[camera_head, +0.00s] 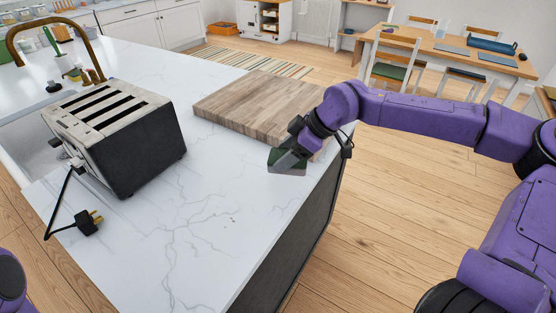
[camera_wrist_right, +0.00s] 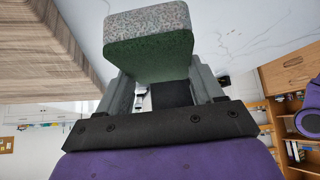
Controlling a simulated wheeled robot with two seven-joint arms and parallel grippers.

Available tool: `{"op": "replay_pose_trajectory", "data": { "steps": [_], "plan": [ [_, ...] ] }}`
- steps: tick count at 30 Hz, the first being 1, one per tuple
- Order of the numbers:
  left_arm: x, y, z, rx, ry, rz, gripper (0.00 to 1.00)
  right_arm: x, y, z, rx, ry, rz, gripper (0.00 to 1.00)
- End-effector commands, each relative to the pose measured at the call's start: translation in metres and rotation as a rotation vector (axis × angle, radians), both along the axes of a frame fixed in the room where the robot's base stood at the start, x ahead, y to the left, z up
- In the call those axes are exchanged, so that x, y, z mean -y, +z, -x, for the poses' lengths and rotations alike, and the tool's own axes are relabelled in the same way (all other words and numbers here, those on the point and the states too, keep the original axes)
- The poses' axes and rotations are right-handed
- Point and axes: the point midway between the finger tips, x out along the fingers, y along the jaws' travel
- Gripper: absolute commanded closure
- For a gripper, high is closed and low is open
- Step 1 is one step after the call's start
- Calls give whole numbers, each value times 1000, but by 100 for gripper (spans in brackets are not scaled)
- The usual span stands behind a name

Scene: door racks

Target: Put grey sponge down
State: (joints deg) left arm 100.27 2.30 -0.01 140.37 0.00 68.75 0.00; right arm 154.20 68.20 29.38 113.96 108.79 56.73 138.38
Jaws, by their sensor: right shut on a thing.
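The grey sponge (camera_wrist_right: 150,45), with a speckled grey layer and a dark green layer, is between the fingers of my right gripper (camera_wrist_right: 160,90) in the right wrist view. In the head view my right gripper (camera_head: 291,156) is shut on the sponge (camera_head: 288,163) at the right edge of the white marble counter (camera_head: 225,200), just in front of the wooden board. I cannot tell whether the sponge touches the counter. My left gripper is not in view.
A thick wooden board (camera_head: 260,103) lies behind my right gripper. A toaster (camera_head: 120,135) stands at the left, its plug (camera_head: 88,222) lying on the counter. The front middle of the counter is clear. A dining table (camera_head: 450,50) stands far right.

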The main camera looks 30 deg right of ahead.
Motion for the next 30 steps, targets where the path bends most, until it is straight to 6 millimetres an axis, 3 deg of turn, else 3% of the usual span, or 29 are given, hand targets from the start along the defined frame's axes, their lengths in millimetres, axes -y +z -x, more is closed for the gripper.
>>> {"op": "replay_pose_trajectory", "data": {
  "steps": [3,9,14,24,25,27,30],
  "plan": [
    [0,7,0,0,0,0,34,-3,-21,-17,-4,1,2,82],
    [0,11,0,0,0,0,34,-5,-42,-33,-1,1,0,82],
    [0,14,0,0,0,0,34,-5,-66,-32,1,1,0,82],
    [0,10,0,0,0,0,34,-5,-73,-32,3,1,-1,82],
    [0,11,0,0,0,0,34,-5,-71,-32,3,1,-1,24],
    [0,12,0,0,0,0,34,-5,-70,-32,3,1,-1,8],
    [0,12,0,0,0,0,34,-5,-70,-32,3,1,-1,8]
  ]
}}
